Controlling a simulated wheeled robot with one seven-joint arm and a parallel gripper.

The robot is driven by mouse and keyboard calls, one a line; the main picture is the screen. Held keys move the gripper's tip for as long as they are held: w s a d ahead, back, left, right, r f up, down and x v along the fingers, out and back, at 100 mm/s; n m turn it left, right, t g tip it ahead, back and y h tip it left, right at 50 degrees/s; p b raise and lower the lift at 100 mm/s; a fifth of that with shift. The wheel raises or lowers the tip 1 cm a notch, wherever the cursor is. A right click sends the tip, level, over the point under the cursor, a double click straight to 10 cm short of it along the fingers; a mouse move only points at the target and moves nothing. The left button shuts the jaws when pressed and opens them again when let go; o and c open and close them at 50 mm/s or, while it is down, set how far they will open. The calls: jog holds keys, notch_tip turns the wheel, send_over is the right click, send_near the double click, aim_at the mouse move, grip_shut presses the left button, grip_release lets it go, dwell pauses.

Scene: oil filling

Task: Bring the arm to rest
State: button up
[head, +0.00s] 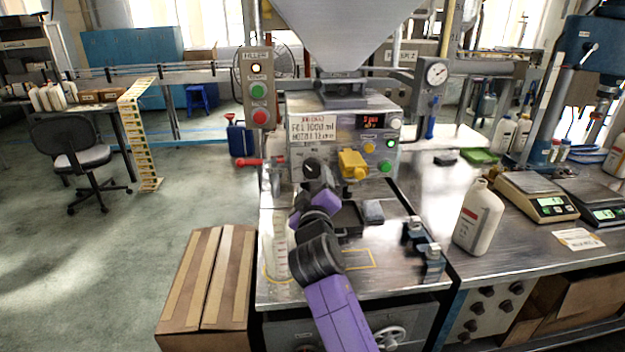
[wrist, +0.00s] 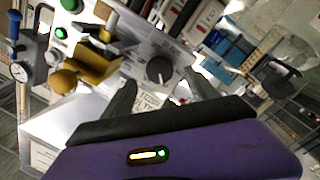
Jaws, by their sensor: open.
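My purple and black arm reaches up from the bottom middle of the head view over the steel bench (head: 385,270). My gripper (head: 314,184) is in front of the filling machine's panel (head: 345,140), just below a black rotary knob (head: 312,166). Black arm parts hide most of the gripper there. In the wrist view, my gripper (wrist: 162,88) is open, its two dark fingers spread with nothing between them. The black knob (wrist: 160,70) shows beyond the gap, apart from both fingers as far as I can see.
A yellow valve (head: 352,163) sticks out right of the knob. A graduated cylinder (head: 280,248) stands left of my arm, a black clamp (head: 428,255) right of it. A white bottle (head: 478,217) stands further right. A cardboard box (head: 208,285) is at lower left.

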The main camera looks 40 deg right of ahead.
jog(key=shift+v, duration=0.95)
jog(key=s+a+f+n+t+y, duration=0.1)
jog(key=s+a+f+t+y, duration=0.2)
jog(key=s+a, duration=0.35)
jog(key=s+a+f+n+t+y, duration=0.1)
jog(key=s+a+f+t+y, duration=0.15)
jog(key=s+a+y, duration=0.45)
jog(key=s+a+f+m+g, duration=0.1)
jog(key=s+a+f, duration=0.1)
jog(key=s, duration=0.8)
jog(key=s+a+f+m+g+y, duration=0.1)
jog(key=s+a+f+g, duration=0.1)
jog(key=s, duration=0.9)
jog(key=s+a+f+m+g, duration=0.1)
jog(key=s+a+f, duration=0.3)
jog(key=s, duration=0.6)
jog(key=shift+s+a+y, duration=0.3)
jog(key=shift+a, duration=0.5)
